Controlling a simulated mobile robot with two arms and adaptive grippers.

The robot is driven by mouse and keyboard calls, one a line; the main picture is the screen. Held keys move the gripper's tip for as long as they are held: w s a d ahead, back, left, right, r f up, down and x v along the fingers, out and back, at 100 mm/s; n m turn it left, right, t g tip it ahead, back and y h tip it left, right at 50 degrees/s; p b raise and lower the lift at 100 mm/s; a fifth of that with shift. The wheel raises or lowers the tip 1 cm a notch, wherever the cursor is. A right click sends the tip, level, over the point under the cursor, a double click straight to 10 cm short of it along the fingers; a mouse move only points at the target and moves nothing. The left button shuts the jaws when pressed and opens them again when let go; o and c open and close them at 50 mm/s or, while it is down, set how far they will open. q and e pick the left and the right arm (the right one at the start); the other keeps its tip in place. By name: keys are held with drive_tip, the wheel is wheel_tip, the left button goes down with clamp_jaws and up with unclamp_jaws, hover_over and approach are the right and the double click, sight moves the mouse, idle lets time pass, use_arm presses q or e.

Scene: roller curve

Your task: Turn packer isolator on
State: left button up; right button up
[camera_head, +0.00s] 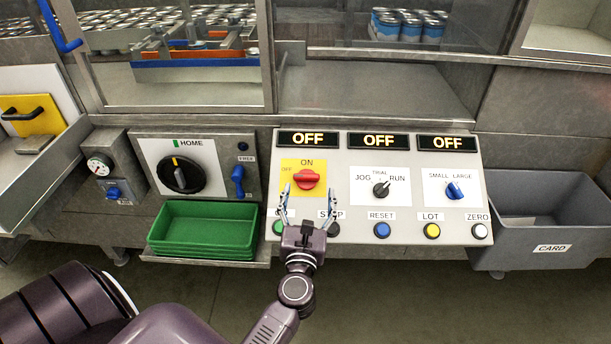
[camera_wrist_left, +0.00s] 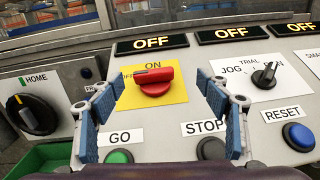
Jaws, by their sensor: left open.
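The packer isolator is a red rotary knob (camera_head: 307,180) on a yellow plate marked OFF and ON, at the left of the white control panel. Its handle lies roughly sideways, and the display (camera_head: 307,139) above it reads OFF. In the left wrist view the red knob (camera_wrist_left: 153,81) is ahead, beyond and between my fingers. My left gripper (camera_head: 308,190) is open and empty, its fingers spread just below and to either side of the knob, seemingly not touching it. It also shows in the left wrist view (camera_wrist_left: 160,105). My right gripper is not in view.
A black JOG/RUN selector (camera_head: 380,189) and a blue SMALL/LARGE selector (camera_head: 455,190) sit to the right. Blue RESET (camera_head: 382,230), yellow and white buttons line the lower edge. Green trays (camera_head: 203,228) stand left, a grey CARD bin (camera_head: 545,215) right.

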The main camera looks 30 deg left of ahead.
sight(306, 179)
use_arm(q)
drive_tip(key=shift+a+f+n+g+y, duration=0.3)
drive_tip(key=shift+a+f+n+g, duration=0.15)
drive_tip(key=shift+n, duration=0.15)
drive_tip(key=shift+w+a+f, duration=0.15)
drive_tip(key=shift+w, duration=0.1)
drive_tip(key=p+x, duration=0.1)
drive_tip(key=x, duration=0.5)
drive_tip(key=shift+w+a, duration=0.3)
drive_tip(key=shift+w, duration=0.15)
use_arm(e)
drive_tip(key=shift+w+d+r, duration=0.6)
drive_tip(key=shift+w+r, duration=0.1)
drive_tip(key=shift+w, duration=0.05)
use_arm(q)
drive_tip(key=c, duration=1.2)
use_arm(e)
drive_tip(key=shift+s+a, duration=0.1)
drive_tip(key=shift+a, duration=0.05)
